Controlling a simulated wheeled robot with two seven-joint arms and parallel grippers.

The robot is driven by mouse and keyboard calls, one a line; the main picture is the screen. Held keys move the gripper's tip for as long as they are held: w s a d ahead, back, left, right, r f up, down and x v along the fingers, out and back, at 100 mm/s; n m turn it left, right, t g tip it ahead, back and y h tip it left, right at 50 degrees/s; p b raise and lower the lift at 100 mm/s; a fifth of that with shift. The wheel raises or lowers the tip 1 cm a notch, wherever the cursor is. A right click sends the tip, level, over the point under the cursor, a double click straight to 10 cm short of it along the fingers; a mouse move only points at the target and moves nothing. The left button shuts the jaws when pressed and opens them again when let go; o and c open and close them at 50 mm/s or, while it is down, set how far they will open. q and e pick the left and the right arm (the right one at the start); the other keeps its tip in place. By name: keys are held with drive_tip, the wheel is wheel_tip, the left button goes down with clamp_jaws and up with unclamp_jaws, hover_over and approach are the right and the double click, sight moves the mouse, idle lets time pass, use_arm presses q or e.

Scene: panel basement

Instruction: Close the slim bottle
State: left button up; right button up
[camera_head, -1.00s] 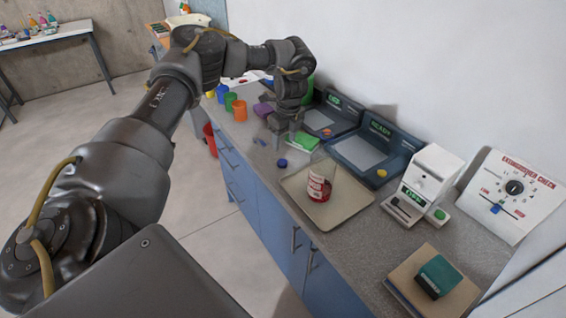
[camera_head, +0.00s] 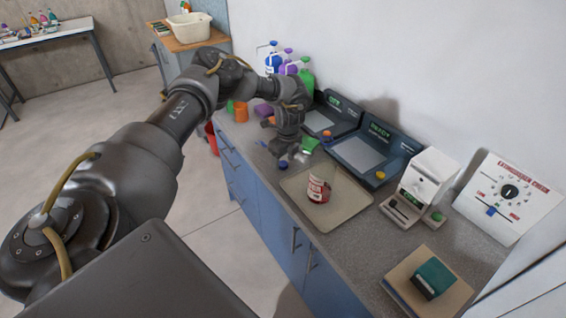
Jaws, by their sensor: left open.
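A clear container with a red-and-white label (camera_head: 318,190) stands on the beige tray (camera_head: 343,222) on the counter. I cannot tell whether it is the slim bottle, or whether it has a lid. Several bottles stand at the back by the wall, among them a blue-and-white one (camera_head: 271,62) and a green one (camera_head: 306,80). My left gripper (camera_head: 293,161) points down, open, just above the counter at the tray's far left corner. The small blue cap seen there earlier is mostly or wholly hidden by it. My right gripper is not in view.
Dark consoles (camera_head: 368,152), a white dispenser (camera_head: 430,175) and a white dial panel (camera_head: 508,197) line the wall. A green block (camera_head: 433,277) sits on a board at front right. An orange cup (camera_head: 241,112) and a purple item (camera_head: 263,110) lie beyond the gripper.

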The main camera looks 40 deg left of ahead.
use_arm(q)
drive_tip(key=shift+f, duration=0.4)
drive_tip(key=c, duration=1)
drive_tip(key=shift+r, duration=0.1)
drive_tip(key=shift+c, duration=0.2)
drive_tip(key=shift+r+b, duration=0.5)
drive_tip(key=shift+r, duration=0.05)
drive_tip(key=s+d+r+b, duration=0.1)
drive_tip(key=s+d+r, duration=0.1)
drive_tip(key=s+r, duration=0.4)
drive_tip(key=s+d+r+b, duration=0.1)
drive_tip(key=s+d+r, duration=0.2)
drive_tip(key=s+r, duration=0.2)
drive_tip(key=shift+s+d+r, duration=0.35)
drive_tip(key=shift+s+r, duration=0.05)
drive_tip(key=shift+s, duration=0.5)
